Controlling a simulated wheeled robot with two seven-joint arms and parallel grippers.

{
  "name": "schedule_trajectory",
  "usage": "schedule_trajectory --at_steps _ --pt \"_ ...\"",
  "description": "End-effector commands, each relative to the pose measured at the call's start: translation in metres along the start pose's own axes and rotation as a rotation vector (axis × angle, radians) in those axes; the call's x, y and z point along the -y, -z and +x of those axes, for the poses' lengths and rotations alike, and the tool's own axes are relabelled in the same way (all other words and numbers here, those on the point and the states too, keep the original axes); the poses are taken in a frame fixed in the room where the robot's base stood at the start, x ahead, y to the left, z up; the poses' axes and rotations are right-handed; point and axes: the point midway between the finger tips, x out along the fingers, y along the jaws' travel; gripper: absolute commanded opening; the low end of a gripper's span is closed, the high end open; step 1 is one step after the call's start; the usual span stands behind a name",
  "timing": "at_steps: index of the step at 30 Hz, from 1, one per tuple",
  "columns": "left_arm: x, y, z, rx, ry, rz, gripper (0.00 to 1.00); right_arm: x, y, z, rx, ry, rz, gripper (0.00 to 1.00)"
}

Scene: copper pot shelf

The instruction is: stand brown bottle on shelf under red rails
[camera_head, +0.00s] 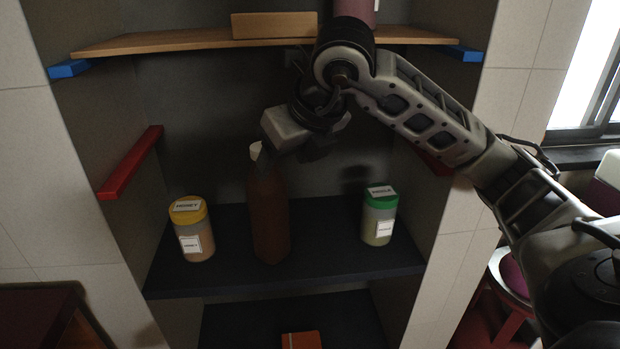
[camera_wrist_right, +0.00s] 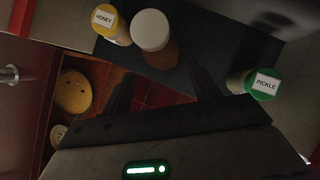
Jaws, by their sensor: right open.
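The brown bottle (camera_head: 268,215) with a white cap stands upright on the dark shelf (camera_head: 325,262), which lies lower than the red rails (camera_head: 131,163) on the side walls. My right gripper (camera_head: 285,130) is beside the bottle's top and partly covers the cap; its fingertips are hard to make out there. In the right wrist view the open fingers (camera_wrist_right: 163,85) have no bottle between them, and the white cap (camera_wrist_right: 150,30) lies beyond them. The right rail (camera_head: 437,163) is partly hidden by my arm. My left gripper is not in view.
A yellow-lidded honey jar (camera_head: 191,230) stands left of the bottle and a green-lidded pickle jar (camera_head: 379,216) stands right. A wooden shelf (camera_head: 180,40) on blue rails is above, carrying a wooden block (camera_head: 273,25). An orange item (camera_head: 301,340) is below.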

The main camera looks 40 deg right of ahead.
Motion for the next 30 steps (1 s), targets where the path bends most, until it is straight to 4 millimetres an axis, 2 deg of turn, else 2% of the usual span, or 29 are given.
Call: schedule_trajectory --at_steps 1,3,7,15,18,20,22,23,25,27,29,30 --pt "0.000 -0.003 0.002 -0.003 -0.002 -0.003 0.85 0.002 0.012 -0.004 0.001 0.005 -0.001 0.61" --pt "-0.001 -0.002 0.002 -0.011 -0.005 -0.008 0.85 0.002 0.024 -0.012 0.001 0.004 -0.001 0.61" --pt "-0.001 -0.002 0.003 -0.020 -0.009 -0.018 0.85 0.001 0.041 -0.023 0.000 0.003 0.000 0.61" --pt "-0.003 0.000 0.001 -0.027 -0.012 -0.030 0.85 0.001 0.053 -0.033 -0.002 0.000 0.000 0.61" --pt "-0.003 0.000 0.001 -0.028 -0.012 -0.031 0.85 -0.009 0.056 -0.028 -0.021 -0.046 -0.014 0.61" --pt "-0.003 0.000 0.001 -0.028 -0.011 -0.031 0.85 -0.027 0.063 -0.019 -0.055 -0.132 -0.038 0.61" --pt "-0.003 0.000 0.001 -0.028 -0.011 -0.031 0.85 -0.060 0.077 -0.008 -0.114 -0.300 -0.070 0.61" --pt "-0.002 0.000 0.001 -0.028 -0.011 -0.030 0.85 -0.080 0.085 -0.004 -0.146 -0.399 -0.080 0.61" --pt "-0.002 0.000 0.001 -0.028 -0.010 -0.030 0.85 -0.132 0.107 -0.004 -0.226 -0.692 -0.073 0.61" --pt "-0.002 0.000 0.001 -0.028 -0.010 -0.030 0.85 -0.181 0.121 -0.019 -0.290 -1.026 0.010 0.61" --pt "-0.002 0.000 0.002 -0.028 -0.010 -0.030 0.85 -0.210 0.122 -0.038 -0.323 -1.300 0.151 0.61" --pt "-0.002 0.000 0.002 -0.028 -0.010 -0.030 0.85 -0.221 0.116 -0.049 -0.332 -1.470 0.287 0.61"
